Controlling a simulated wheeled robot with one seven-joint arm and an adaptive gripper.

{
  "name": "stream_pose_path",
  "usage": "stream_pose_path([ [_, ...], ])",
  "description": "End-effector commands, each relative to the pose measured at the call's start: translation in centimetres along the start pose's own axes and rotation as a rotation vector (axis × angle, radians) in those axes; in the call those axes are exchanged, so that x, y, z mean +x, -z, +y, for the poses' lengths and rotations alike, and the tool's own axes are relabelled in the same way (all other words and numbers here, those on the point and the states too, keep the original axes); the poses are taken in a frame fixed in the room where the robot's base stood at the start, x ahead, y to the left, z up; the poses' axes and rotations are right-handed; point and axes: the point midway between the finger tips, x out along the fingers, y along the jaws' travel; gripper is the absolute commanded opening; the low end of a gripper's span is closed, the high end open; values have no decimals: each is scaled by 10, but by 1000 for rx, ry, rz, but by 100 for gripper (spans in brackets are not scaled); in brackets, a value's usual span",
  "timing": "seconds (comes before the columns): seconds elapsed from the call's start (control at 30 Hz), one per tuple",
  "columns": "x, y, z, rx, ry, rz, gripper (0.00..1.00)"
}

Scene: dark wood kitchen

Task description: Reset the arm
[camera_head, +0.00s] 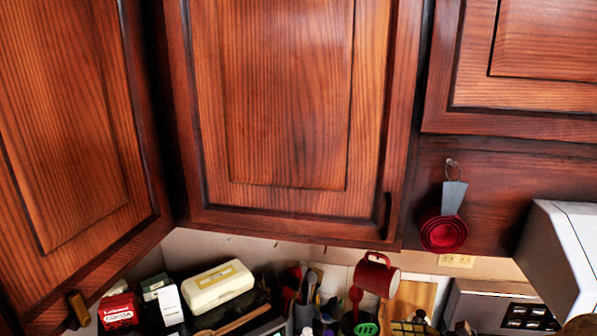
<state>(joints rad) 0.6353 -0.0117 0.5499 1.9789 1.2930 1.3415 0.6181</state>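My gripper and arm are not in view in the head view. The view is filled mostly by closed dark wood cabinet doors, with a middle door (290,95) and a left door (65,120). Whether my gripper is open or shut, and where it is, does not show.
Below the cabinets are a red mug (376,275), a cream box (217,287), a red cocoa box (118,311) and several utensils. Red measuring cups (443,232) hang at right. A white range hood (565,250) juts out at the right edge.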

Motion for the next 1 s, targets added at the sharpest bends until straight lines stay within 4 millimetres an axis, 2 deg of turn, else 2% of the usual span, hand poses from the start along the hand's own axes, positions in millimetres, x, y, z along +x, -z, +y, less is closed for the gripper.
stream_pose_path([
  [0.1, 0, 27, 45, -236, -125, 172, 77],
  [0.3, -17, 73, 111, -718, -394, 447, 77],
  [0.4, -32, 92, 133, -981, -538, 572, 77],
  [0.5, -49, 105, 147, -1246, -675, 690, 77],
  [0.63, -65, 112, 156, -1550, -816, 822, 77],
  [0.77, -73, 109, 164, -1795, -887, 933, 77],
  [0.87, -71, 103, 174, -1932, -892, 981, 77],
  [1.0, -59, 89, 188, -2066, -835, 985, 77],
])
